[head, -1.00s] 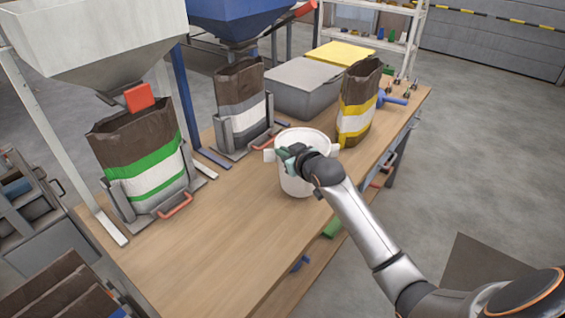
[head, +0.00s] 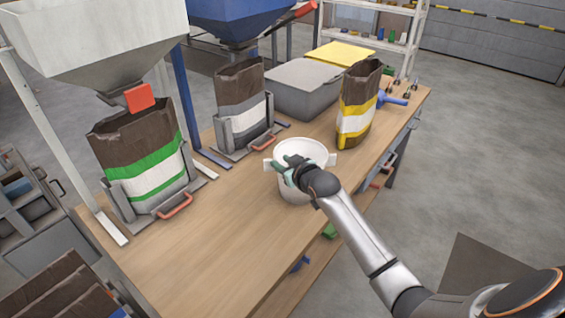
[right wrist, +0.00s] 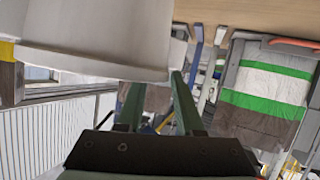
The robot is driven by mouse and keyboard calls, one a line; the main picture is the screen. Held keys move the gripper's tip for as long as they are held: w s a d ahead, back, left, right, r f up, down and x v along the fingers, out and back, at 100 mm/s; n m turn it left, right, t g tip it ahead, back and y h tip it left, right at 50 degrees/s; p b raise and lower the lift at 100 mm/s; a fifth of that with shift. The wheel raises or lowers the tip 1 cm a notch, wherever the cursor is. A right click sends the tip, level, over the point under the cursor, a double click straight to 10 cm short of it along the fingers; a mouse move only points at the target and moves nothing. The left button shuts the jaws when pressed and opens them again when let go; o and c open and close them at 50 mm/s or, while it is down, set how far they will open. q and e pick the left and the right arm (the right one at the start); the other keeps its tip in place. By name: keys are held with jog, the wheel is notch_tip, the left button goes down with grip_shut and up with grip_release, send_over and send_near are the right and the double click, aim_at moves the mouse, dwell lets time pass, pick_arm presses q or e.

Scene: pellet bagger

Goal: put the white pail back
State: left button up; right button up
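The white pail (head: 294,187) is upright at the front edge of the wooden workbench, with a tab on each side. I cannot tell whether its base touches the bench. My right gripper (head: 282,166) is at the pail's near left side and is shut on it; its hand and arm cover part of the wall. In the right wrist view the pail (right wrist: 95,35) fills the upper left, and the two green fingers of the gripper (right wrist: 158,82) reach its edge with a gap between them. The exact contact is partly hidden. My left gripper is not in view.
The workbench (head: 215,235) is clear to the left of the pail. A green-striped bag (head: 145,165) and a grey-striped bag (head: 240,100) stand in holders under hoppers. A yellow-striped bag (head: 357,105) stands behind the pail, near a grey bin (head: 300,90).

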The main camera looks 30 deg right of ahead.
jog(key=shift+r, duration=0.2)
jog(key=d+v, duration=0.1)
jog(key=v, duration=1.1)
jog(key=s+a+f+g+y, duration=0.1)
jog(key=s+a+f+g, duration=0.1)
jog(key=s+a+f, duration=0.6)
jog(key=s+a+f+n+g+y, duration=0.1)
jog(key=s+a+f+g+y, duration=0.1)
jog(key=s+a+f, duration=0.6)
jog(key=s+f, duration=0.6)
jog(key=f, duration=0.2)
jog(key=shift+s+a+f+p, duration=0.15)
jog(key=shift+s+f+p, duration=0.1)
jog(key=shift+f+p, duration=0.15)
jog(key=shift+s, duration=0.1)
